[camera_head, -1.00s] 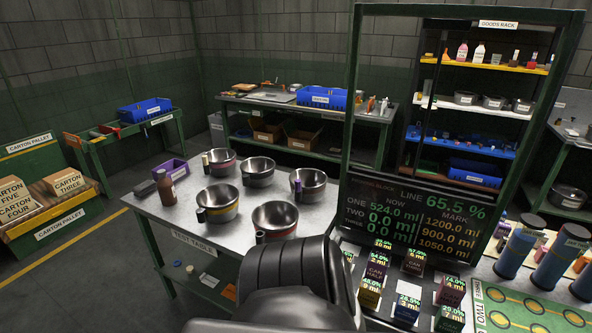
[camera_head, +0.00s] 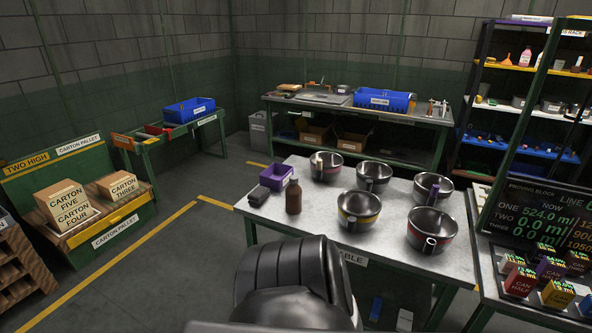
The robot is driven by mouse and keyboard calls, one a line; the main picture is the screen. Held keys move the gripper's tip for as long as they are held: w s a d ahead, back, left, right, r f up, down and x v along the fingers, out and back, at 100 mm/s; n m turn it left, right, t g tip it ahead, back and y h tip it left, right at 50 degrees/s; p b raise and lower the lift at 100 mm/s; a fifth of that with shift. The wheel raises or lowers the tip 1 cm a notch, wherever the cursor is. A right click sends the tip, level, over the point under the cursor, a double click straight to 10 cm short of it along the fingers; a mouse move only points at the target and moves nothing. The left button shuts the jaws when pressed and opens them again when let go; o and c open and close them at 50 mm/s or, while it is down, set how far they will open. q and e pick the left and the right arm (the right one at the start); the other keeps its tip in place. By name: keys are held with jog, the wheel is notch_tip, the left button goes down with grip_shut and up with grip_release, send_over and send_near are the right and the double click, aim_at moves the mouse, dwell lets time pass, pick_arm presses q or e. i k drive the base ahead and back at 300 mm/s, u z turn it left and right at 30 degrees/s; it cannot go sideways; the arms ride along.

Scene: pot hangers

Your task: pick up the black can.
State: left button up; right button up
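I cannot make out for sure which thing is the black can. Small labelled can blocks stand at the right edge, among them a red one (camera_head: 520,283), a yellow one (camera_head: 558,295) and a purple one (camera_head: 551,267). A dark one (camera_head: 577,262) stands behind them at the right, but its colour is hard to tell. Neither of my grippers shows. A black rounded link of mine fills the bottom middle and hides the near edge of the test table (camera_head: 320,223).
The table holds several steel pots, such as a yellow-banded one (camera_head: 359,209), a brown bottle (camera_head: 293,197), a small dark block (camera_head: 258,196) and a purple bin (camera_head: 278,176). A dark readout board (camera_head: 530,215) stands behind the can blocks.

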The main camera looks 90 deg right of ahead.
aim_at(538, 250)
jog(key=z, duration=4.95)
